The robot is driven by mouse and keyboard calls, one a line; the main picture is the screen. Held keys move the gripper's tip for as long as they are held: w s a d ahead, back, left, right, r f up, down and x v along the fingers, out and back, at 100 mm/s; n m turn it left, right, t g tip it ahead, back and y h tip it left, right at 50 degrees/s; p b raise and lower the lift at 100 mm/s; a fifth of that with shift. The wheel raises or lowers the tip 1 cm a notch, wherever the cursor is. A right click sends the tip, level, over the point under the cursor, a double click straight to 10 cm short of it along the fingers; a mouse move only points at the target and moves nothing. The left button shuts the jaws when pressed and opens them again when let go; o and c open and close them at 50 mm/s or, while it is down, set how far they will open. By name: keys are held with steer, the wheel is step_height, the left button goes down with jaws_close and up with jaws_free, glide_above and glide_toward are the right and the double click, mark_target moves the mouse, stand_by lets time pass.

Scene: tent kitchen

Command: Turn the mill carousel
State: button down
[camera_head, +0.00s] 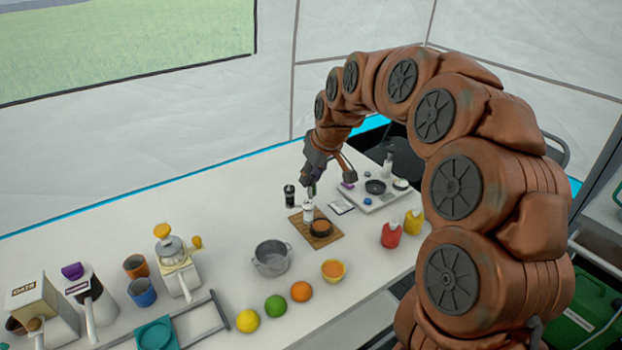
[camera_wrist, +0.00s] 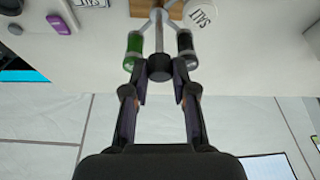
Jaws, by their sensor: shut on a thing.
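The mill carousel stands on the table at the back; its dark mill (camera_head: 289,196) and white mill (camera_head: 307,211) show in the head view. In the wrist view it has a central black knob (camera_wrist: 159,67), light arms, a green mill (camera_wrist: 134,48), a dark mill (camera_wrist: 186,48) and a white mill marked SALT (camera_wrist: 200,14). My gripper (camera_head: 312,189) reaches down over the carousel. In the wrist view its fingers (camera_wrist: 160,78) stand on either side of the black knob, shut on it. The exact contact is hard to see. The carousel's base is mostly hidden.
A metal pot (camera_head: 272,259) stands front left. The table left of the carousel is clear.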

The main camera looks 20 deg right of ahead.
steer(key=n+g+y, duration=0.1)
steer(key=n, duration=0.3)
steer(key=shift+w+b, duration=0.15)
steer(key=shift+b, duration=0.2)
steer(key=shift+n+g+y, duration=0.5)
steer(key=shift+n, duration=1.2)
steer(key=c, duration=0.9)
jaws_free()
steer(key=shift+c, duration=0.2)
steer(key=shift+d, duration=0.1)
steer(key=v, duration=1.2)
